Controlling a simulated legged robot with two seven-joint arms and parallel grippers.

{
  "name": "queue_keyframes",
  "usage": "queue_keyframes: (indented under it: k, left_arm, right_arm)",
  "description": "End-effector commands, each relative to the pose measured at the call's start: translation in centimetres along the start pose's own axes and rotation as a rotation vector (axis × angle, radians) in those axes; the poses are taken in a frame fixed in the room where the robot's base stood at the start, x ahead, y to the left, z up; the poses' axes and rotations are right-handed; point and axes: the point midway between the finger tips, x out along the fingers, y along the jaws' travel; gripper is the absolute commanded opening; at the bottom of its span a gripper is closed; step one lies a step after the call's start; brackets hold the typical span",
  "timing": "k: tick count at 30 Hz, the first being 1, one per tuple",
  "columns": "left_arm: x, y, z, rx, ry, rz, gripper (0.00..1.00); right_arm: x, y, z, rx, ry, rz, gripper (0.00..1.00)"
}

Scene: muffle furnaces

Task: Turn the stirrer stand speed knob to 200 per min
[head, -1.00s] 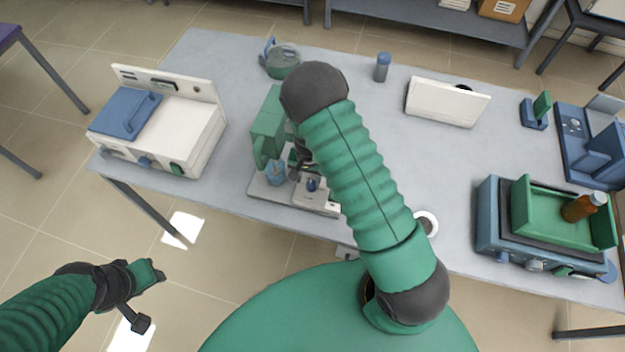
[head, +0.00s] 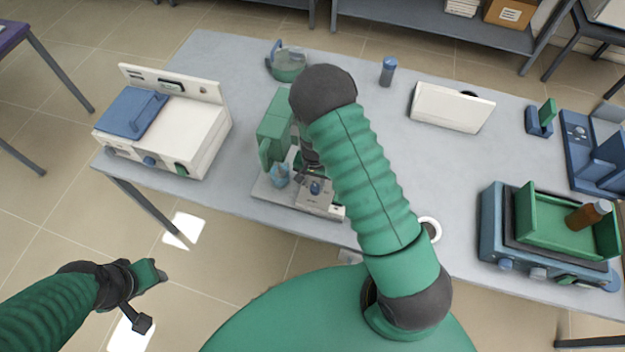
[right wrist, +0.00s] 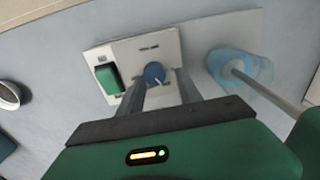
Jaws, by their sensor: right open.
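The stirrer stand (head: 273,130) is on the table left of the middle, green with a pale base and a beaker (head: 280,176) on it. Its blue speed knob (right wrist: 154,73) sits on a pale panel beside a green switch (right wrist: 109,78) in the right wrist view. The knob also shows in the head view (head: 315,188). My right gripper (right wrist: 160,85) is open, with a finger on each side of the knob; I cannot tell whether they touch it. In the head view my right arm covers part of the stand. My left gripper (head: 140,297) hangs over the floor, away from the table.
A white and blue hotplate-like box (head: 170,130) stands at the left of the table. A shaker (head: 520,235) with a green tray and brown bottle (head: 588,214) stands at the right.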

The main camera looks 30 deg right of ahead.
Motion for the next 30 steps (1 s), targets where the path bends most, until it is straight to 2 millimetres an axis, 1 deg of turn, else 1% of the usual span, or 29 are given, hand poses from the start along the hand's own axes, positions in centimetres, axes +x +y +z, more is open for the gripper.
queue_keyframes:
  k: [1, 2, 5, 8, 9, 15, 18, 21, 25, 30]
  left_arm:
    - [0.5, 0.0, 0.1, 0.000, 0.000, 0.000, 0.40]
    - [0.5, 0.0, 0.1, 0.000, 0.000, 0.000, 0.40]
    - [0.7, 0.0, 0.2, 0.000, 0.000, 0.000, 0.40]
    - [0.8, 0.0, 0.2, 0.000, 0.000, 0.000, 0.40]
    - [0.9, 0.0, 0.2, 0.000, 0.000, 0.000, 0.40]
    - [0.9, 0.0, 0.2, 0.000, 0.000, 0.000, 0.40]
    - [0.8, 0.0, 0.2, 0.000, 0.000, 0.000, 0.40]
    - [0.8, 0.0, 0.2, 0.000, 0.000, 0.000, 0.40]
    - [0.8, 0.0, 0.2, 0.000, 0.000, 0.000, 0.40]
    - [0.8, 0.0, 0.2, 0.000, 0.000, 0.000, 0.40]
  right_arm:
    - [1.4, 1.0, 1.9, -0.001, -0.042, 0.025, 0.54]
    - [1.1, 1.0, 1.8, -0.002, -0.041, 0.024, 0.54]
    - [-0.6, 0.8, 1.8, -0.003, -0.034, 0.020, 0.54]
    - [-3.5, 0.6, 1.7, -0.003, -0.021, 0.015, 0.54]
    - [-4.9, 0.5, 1.7, -0.003, -0.016, 0.013, 0.54]
    - [-11.3, 0.2, 1.8, -0.003, 0.003, 0.003, 0.54]
    - [-14.1, 0.0, 1.7, -0.003, 0.010, 0.001, 0.54]
    - [-16.0, 0.0, 1.5, -0.002, 0.012, 0.000, 0.54]
    - [-17.3, 0.0, 1.5, -0.002, 0.013, 0.000, 0.54]
    - [-17.6, 0.1, 1.4, 0.000, 0.014, -0.001, 0.54]
